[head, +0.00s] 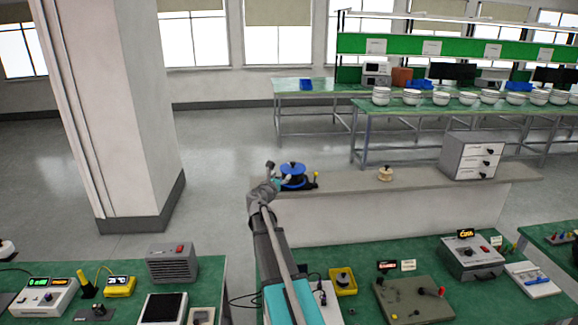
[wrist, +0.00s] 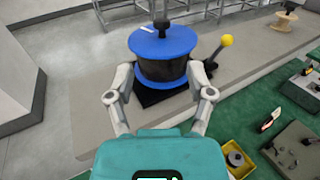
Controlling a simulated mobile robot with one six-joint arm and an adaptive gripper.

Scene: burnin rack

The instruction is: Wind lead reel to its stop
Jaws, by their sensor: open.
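The lead reel (head: 292,169) stands upright on the grey shelf, with blue flanges and a dark winding between them. In the wrist view the reel (wrist: 163,45) has a black knob (wrist: 161,24) on top and a short white mark on its upper flange. It sits on a black base (wrist: 160,97). A lever with a yellow ball (wrist: 227,40) stands at the right of the base. My gripper (wrist: 161,76) is open, its two fingers at the near left and right of the reel's lower part. I cannot tell whether they touch it. The reel's far side is hidden.
The grey shelf (head: 350,185) carries a small wooden spool (head: 385,173) and a drawer cabinet (head: 471,156) farther right. Green benches with instruments (head: 110,260) lie in front. A white pillar (head: 110,110) stands at the left. The shelf between reel and spool is clear.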

